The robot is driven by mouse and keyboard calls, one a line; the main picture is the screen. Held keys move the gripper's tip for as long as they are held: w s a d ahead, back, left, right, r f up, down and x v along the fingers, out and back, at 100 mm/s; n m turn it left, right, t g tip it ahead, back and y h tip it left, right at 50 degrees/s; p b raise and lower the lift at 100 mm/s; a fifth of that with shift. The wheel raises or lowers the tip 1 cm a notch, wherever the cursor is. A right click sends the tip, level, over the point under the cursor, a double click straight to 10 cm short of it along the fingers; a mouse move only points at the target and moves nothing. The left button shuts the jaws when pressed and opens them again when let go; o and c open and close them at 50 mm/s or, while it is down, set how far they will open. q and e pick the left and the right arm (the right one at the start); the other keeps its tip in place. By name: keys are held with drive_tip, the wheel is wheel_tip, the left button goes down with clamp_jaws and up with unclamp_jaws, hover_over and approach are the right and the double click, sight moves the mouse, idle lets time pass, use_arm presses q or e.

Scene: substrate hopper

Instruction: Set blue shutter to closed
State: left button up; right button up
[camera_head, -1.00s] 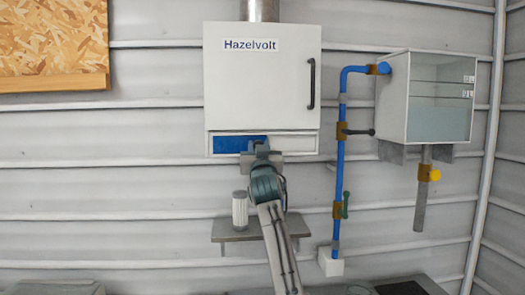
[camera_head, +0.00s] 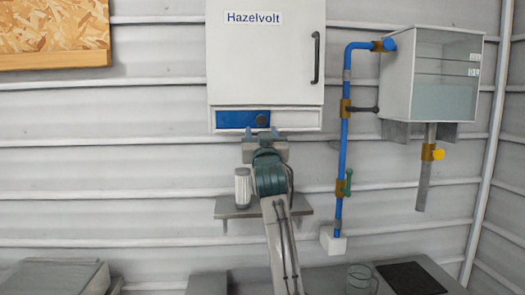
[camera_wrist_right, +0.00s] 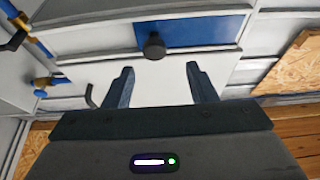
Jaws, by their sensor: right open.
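The blue shutter (camera_head: 235,119) is a flat panel in the left half of a slot along the bottom of the white Hazelvolt box (camera_head: 265,60). A dark round knob (camera_head: 262,120) sits near its right end. The slot's right half is pale. In the right wrist view, which is turned over, the blue shutter (camera_wrist_right: 205,30) and its knob (camera_wrist_right: 154,46) also show. My right gripper (camera_head: 263,133) is open, just below the knob in the head view. In the wrist view its fingers (camera_wrist_right: 160,68) are spread with nothing between them. My left gripper is not in view.
A white ribbed cylinder (camera_head: 242,190) stands on a small shelf (camera_head: 232,210) beside my right arm. A blue pipe (camera_head: 341,155) with valves runs to a glass-fronted tank (camera_head: 445,80) on the right. A glass mug (camera_head: 360,279) and dark mat (camera_head: 410,278) are below.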

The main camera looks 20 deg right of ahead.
drive_tip(key=b+v, duration=0.1)
drive_tip(key=v, duration=0.3)
idle(0.3)
